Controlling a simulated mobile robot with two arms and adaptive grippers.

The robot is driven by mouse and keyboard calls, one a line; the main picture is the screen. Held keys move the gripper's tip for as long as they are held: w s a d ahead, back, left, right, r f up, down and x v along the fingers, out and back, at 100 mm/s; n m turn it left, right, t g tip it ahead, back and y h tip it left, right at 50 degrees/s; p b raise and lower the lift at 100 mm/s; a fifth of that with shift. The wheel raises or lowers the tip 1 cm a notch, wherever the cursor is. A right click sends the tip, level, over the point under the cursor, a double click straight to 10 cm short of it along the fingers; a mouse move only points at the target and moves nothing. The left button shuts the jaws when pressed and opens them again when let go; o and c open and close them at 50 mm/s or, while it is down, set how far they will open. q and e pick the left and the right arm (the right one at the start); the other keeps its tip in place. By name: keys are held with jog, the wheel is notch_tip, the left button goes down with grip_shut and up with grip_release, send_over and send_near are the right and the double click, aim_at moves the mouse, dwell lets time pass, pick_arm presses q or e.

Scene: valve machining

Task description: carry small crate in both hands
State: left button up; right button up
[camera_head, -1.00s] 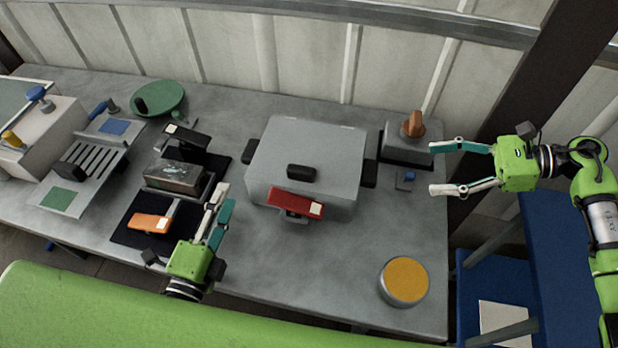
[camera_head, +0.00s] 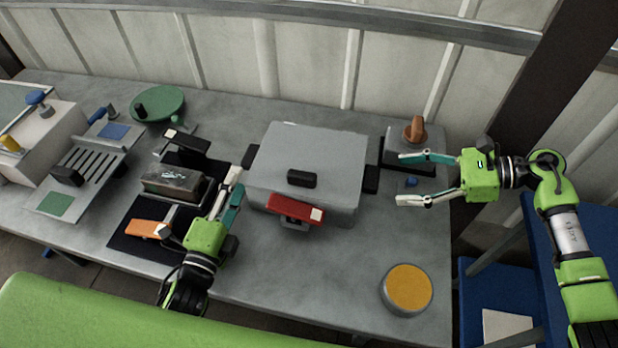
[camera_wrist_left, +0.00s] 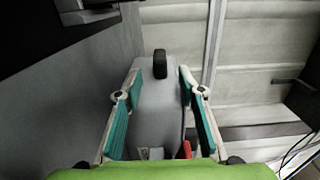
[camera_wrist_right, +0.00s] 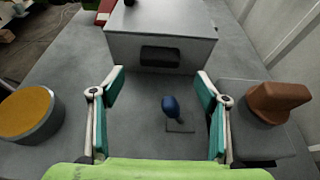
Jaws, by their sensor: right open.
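The small crate (camera_head: 335,160) is a closed grey box on the workbench, with a black knob on its lid and a red latch (camera_head: 295,209) in front. A dark handle is on each side: left handle (camera_head: 249,157), right handle (camera_head: 371,179). My left gripper (camera_head: 236,182) is open at the crate's left side, near the left handle. In the left wrist view the crate (camera_wrist_left: 158,110) lies between the open fingers. My right gripper (camera_head: 399,178) is open, empty and a little right of the right handle. In the right wrist view that handle (camera_wrist_right: 160,56) lies ahead of the fingers.
A pedestal with a brown knob (camera_head: 415,129) stands behind my right gripper, and a small blue knob (camera_head: 411,181) beneath it. A yellow-topped cylinder (camera_head: 408,288) sits front right. A metal block (camera_head: 172,182) and orange-handled clamp (camera_head: 148,229) lie left. The bench front centre is clear.

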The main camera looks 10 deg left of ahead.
aim_at(244, 167)
pick_arm(q)
jog(key=w, duration=0.7)
jog(key=shift+w+d, duration=0.1)
jog(key=shift+d, duration=0.15)
pick_arm(e)
jog(key=x, duration=0.7)
jog(key=shift+a+f, duration=0.1)
pick_arm(q)
grip_shut()
pick_arm(e)
jog(key=c, duration=1.9)
pick_arm(q)
jog(key=shift+r, duration=0.2)
pick_arm(e)
jog(key=shift+w+r, duration=0.1)
jog(key=shift+r, duration=0.15)
